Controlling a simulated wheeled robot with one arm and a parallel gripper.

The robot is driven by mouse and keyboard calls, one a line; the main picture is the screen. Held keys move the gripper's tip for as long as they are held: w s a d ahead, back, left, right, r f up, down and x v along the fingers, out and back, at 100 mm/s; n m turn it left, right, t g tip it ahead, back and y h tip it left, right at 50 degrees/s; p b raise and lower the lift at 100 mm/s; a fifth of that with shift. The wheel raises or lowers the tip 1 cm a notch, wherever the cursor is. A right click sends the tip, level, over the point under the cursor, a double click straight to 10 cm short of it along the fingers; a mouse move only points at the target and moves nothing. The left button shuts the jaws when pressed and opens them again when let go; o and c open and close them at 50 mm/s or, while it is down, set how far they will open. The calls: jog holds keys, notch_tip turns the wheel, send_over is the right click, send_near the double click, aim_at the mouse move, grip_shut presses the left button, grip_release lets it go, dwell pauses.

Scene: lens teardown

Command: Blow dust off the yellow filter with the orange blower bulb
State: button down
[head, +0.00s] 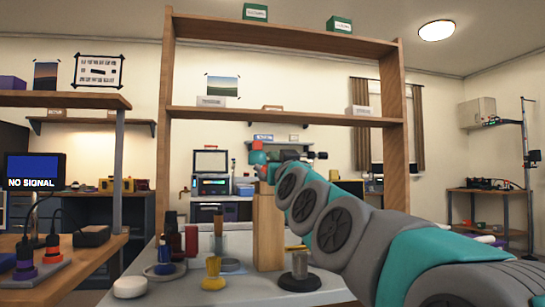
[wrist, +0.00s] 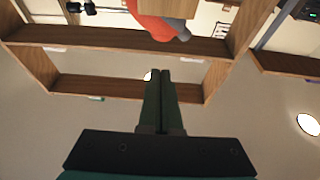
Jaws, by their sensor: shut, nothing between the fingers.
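In the wrist view, an orange-red bulb with a grey end, which looks like the blower bulb (wrist: 152,22), lies beyond my fingertips against a light wooden block (wrist: 172,5). My gripper (wrist: 165,74) has its two green fingers pressed together with nothing between them, apart from the bulb. In the head view, my arm reaches in from the right, and its far end is small and cluttered near the top of a wooden post (head: 268,230).
Dark red and black bottles (head: 192,240) stand left of the post. A tall wooden shelf frame (head: 168,120) rises behind. A power strip (head: 35,272) lies on the left bench.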

jog(key=v, duration=0.4)
jog(key=shift+s+d, duration=0.1)
jog(key=shift+s, duration=0.2)
dwell(0.4)
jog(key=r+p, duration=0.1)
jog(key=p, duration=0.2)
jog(key=shift+w+r, duration=0.1)
jog(key=shift+r, duration=0.25)
jog(key=shift+w+f+p, duration=0.1)
jog(key=shift+f+p, duration=0.05)
jog(key=shift+p, duration=0.15)
jog(key=shift+w+a+f, duration=0.1)
jog(key=shift+w+a, duration=0.35)
jog(key=shift+w, duration=1.05)
jog(key=shift+w+a+f, duration=0.15)
jog(key=shift+w+a, duration=0.25)
jog(key=shift+w, duration=1.1)
jog(key=shift+w+a+f, duration=0.1)
jog(key=shift+w+a, duration=0.35)
jog(key=shift+w, duration=1.05)
